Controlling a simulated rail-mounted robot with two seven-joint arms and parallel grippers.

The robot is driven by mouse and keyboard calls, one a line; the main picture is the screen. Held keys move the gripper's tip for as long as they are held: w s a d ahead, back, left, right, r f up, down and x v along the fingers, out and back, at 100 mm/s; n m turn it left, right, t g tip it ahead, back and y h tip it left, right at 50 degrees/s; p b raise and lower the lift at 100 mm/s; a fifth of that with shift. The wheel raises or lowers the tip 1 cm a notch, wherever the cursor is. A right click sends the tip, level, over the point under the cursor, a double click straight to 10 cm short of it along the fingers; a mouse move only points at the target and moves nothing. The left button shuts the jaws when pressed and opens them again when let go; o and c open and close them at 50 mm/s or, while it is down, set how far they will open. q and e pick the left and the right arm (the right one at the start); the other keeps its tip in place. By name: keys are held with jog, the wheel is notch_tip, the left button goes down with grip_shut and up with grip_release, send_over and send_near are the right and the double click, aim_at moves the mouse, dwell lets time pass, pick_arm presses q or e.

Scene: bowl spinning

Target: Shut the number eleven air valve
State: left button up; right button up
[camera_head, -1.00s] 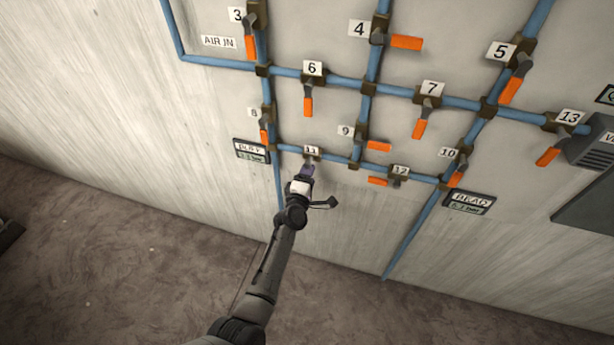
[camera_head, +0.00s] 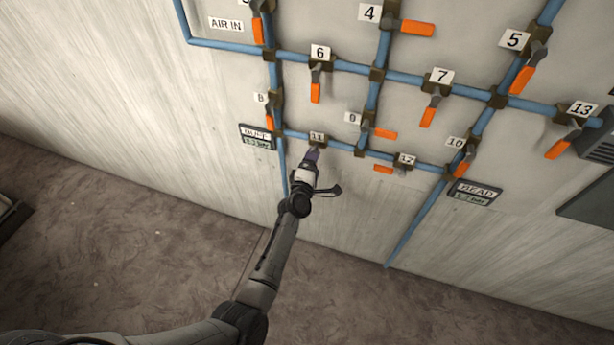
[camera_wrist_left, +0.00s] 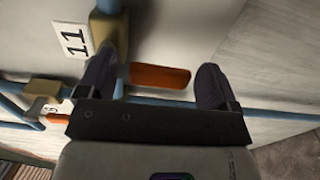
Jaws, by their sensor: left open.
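The number eleven valve has a white label, 11 (camera_head: 317,136), on the lower pipe run in the head view. My left gripper (camera_head: 313,155) is right at it and covers its handle there. In the left wrist view the label (camera_wrist_left: 72,40) and the brass valve body (camera_wrist_left: 107,30) are at upper left. The orange handle (camera_wrist_left: 160,76) points away from the label. My left gripper (camera_wrist_left: 155,82) is open, with one dark finger on each side of the handle. Whether a finger touches it is unclear. My right gripper is not in view.
Valve 9 (camera_head: 385,133) and valve 12 (camera_head: 383,169) are to the right, valve 8 (camera_head: 269,122) to the left. The OUT gauge (camera_head: 257,136) and READ gauge (camera_head: 475,192) flank the lower pipes. The wall below is clear.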

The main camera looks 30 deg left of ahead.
pick_arm(q)
jog(key=p+v, duration=0.2)
jog(key=v, duration=1.1)
jog(key=shift+p, duration=0.4)
jog(key=shift+s+d, duration=0.1)
